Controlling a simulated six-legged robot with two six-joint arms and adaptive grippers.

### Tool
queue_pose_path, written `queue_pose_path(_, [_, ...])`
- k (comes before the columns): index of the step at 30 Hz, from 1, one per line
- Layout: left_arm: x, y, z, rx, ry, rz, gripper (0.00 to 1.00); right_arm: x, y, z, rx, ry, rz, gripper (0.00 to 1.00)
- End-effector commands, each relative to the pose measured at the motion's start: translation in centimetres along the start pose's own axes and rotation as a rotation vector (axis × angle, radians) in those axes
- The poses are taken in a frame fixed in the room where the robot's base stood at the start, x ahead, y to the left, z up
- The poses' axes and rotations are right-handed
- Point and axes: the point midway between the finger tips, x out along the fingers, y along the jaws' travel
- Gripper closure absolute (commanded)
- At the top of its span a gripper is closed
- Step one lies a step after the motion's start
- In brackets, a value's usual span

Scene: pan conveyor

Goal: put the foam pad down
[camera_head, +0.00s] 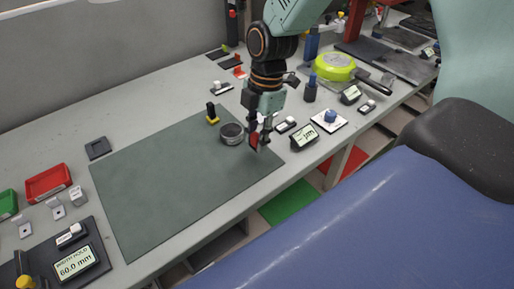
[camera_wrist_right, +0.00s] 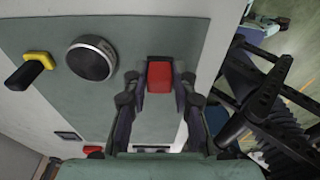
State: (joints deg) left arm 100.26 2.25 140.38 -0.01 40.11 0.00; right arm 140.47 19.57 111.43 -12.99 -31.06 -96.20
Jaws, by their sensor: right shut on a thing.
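My right gripper (camera_head: 259,138) reaches down over the right end of the green-grey mat (camera_head: 165,180). It is shut on a small red pad (camera_wrist_right: 159,78), which I take to be the foam pad. In the right wrist view the pad sits between the two dark fingertips of the right gripper (camera_wrist_right: 158,85), and its far end looks dark. In the head view the fingers hide most of the pad. I cannot tell whether it touches the mat. My left gripper is not in view.
A round grey metal piece (camera_head: 231,134) stands on the mat close left of my right gripper, with a black and yellow tool (camera_head: 212,115) behind it. A display (camera_head: 304,136) stands to the right. A lime pan (camera_head: 334,66) lies farther back. The mat's left and middle are clear.

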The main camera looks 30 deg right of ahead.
Motion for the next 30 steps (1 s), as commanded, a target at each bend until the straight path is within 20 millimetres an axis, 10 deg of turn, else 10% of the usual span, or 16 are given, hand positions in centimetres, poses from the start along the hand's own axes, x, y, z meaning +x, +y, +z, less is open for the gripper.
queue_pose_path(14, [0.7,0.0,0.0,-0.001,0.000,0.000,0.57,3.5,-0.1,0.3,0.001,-0.001,0.000,1.00])
queue_pose_path(15, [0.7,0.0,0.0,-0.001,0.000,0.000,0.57,3.5,-0.1,0.3,0.001,-0.001,-0.001,0.71])
queue_pose_path(22, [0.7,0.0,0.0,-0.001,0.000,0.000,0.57,3.4,-0.1,0.3,0.001,-0.001,0.000,0.51])
queue_pose_path(30, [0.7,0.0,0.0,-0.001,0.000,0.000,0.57,3.4,-0.1,0.3,0.002,-0.001,0.000,0.51])
